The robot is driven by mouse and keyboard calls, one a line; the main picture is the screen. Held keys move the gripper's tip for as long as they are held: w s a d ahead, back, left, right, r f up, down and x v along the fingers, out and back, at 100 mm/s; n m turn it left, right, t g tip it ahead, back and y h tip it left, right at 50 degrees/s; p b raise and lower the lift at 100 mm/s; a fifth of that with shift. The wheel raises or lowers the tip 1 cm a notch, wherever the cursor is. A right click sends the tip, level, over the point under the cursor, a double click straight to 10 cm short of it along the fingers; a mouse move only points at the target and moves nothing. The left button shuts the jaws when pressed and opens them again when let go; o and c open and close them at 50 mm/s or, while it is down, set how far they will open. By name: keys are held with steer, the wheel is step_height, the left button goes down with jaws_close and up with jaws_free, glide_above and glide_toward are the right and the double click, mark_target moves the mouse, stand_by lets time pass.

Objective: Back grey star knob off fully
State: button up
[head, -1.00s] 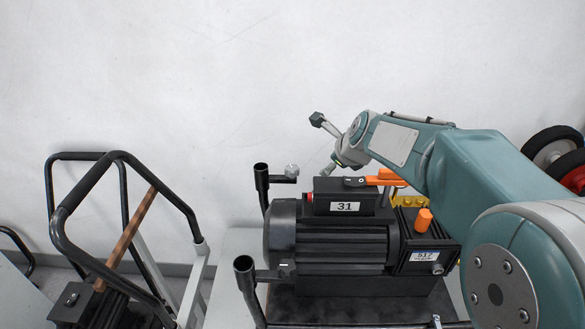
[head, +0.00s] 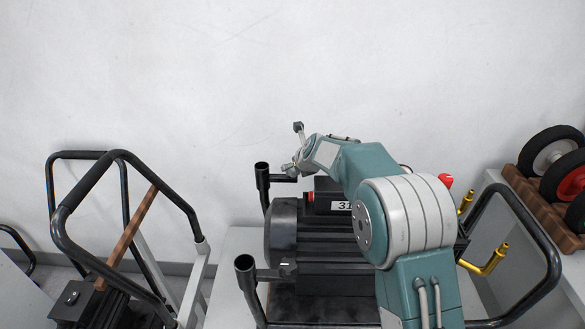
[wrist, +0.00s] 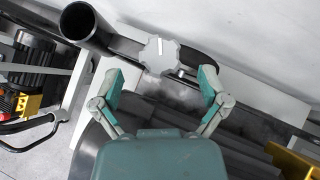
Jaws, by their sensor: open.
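The grey star knob (wrist: 160,54) sits on a dark bar beside an open black tube end (wrist: 77,20) in the wrist view. My gripper (wrist: 160,79) is open in the wrist view, its two teal fingers on either side and just short of the knob, with no contact visible. In the head view my gripper (head: 292,167) is at the upper black tube post (head: 262,180), and it largely hides the knob there.
A black motor (head: 284,235) lies between the tube posts; my arm covers its right part. A second post (head: 245,275) with a bar stands in front. Brass pipes (head: 490,262) and a black handle (head: 535,235) are at the right. A cart frame (head: 125,170) stands at left.

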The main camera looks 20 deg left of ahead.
steer(key=shift+x, duration=1.95)
steer(key=c, duration=1.2)
